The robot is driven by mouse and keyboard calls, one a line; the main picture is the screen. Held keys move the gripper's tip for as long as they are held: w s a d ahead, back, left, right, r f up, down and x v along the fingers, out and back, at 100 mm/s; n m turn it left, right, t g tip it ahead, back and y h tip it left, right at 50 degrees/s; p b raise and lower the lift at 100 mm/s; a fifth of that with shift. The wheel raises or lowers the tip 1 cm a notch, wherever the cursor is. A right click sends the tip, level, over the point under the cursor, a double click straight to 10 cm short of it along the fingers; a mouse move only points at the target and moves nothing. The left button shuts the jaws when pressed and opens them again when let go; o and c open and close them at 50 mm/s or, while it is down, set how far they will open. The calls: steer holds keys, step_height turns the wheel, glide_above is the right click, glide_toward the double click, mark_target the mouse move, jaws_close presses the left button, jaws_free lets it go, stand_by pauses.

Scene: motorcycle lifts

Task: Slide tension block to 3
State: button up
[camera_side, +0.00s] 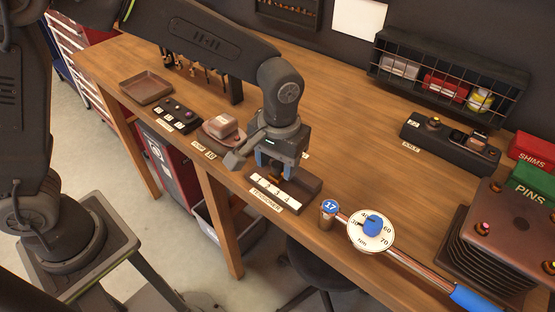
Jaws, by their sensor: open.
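The tensioner (298,184) is a dark block with a white numbered scale (276,191) on its front side. It sits near the front edge of the bench, with a label below it. My gripper (273,172) points down over the tensioner, just behind the scale. Its blue-grey fingers are apart, on either side of a small brownish piece (274,179) that seems to be the tension block. I cannot tell whether the fingers touch it. The gripper hides part of the tensioner's left end, so the block's exact number is unclear.
A torque wrench with a round dial (370,229) and a socket marked 17 (328,213) lie to the right. A scale-like device (222,128), a button panel (178,115) and an empty tray (146,90) stand to the left.

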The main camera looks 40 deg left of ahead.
steer(key=shift+c, duration=0.3)
jaws_close()
steer(key=shift+d, duration=1.25)
steer(key=shift+o, duration=0.3)
jaws_free()
steer(key=shift+r, duration=0.1)
step_height(320, 180, up, 14)
steer(key=shift+d, duration=0.2)
